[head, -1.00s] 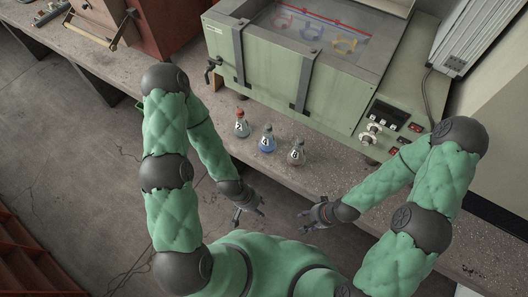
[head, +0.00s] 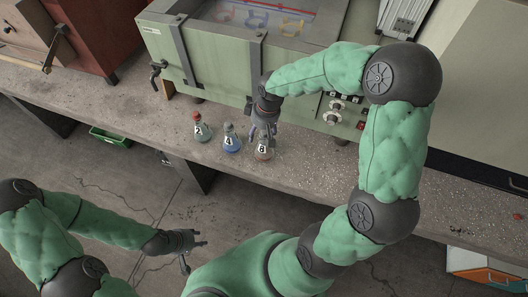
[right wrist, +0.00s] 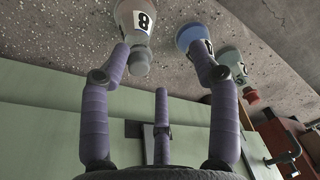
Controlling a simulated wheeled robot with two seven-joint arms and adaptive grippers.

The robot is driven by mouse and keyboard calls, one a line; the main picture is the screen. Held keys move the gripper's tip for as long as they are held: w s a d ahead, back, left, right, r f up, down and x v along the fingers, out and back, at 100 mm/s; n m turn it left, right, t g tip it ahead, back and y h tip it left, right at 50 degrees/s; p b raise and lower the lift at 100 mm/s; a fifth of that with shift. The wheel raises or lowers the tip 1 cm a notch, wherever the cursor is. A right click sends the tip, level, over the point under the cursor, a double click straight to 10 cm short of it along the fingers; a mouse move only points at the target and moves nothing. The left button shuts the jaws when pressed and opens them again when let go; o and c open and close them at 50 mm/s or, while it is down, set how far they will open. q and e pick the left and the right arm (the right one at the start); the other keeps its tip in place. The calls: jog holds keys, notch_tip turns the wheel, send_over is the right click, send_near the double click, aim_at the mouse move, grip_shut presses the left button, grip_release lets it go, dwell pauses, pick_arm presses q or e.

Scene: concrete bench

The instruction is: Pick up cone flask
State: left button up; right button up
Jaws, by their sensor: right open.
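Three cone flasks stand in a row on the bench. The flask labelled 8 (head: 265,154), with brownish contents, is the rightmost. The flask labelled 4 (head: 231,141) is blue, and the flask labelled 2 (head: 197,128) has red at its top. My right gripper (head: 263,134) is open, reaching down at flask 8 and partly hiding it. In the right wrist view flask 8 (right wrist: 142,22) has its neck between the spread fingers, nearer one of them; the blue flask (right wrist: 192,36) lies just beyond another fingertip. My left gripper (head: 190,250) is open and empty, off the bench's front edge.
A green machine (head: 205,60) with a glass-topped tank stands right behind the flasks. A brown cabinet (head: 85,35) stands at the back left. A green bin (head: 110,136) is below the bench. The bench top (head: 330,175) right of flask 8 is clear.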

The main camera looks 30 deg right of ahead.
aim_at(265, 132)
notch_tip(265, 132, up, 3)
jog(key=d, duration=0.3)
jog(key=shift+h, duration=0.4)
jog(key=f, duration=0.1)
jog(key=f+b, duration=0.1)
jog(key=f, duration=0.1)
jog(key=f+b, duration=0.1)
jog(key=f, duration=0.1)
jog(key=shift+w+f, duration=0.1)
jog(key=shift+w, duration=0.25)
jog(key=shift+w+a+f+b, duration=0.15)
jog(key=shift+f+b, duration=0.35)
jog(key=shift+f, duration=0.35)
jog(key=shift+w+f+b, duration=0.2)
jog(key=shift+f+b, duration=0.35)
jog(key=shift+f, duration=0.3)
jog(key=shift+w+a+f+b, duration=0.15)
jog(key=shift+f+b, duration=0.35)
jog(key=shift+f, duration=0.35)
jog(key=shift+d+r, duration=0.1)
grip_shut()
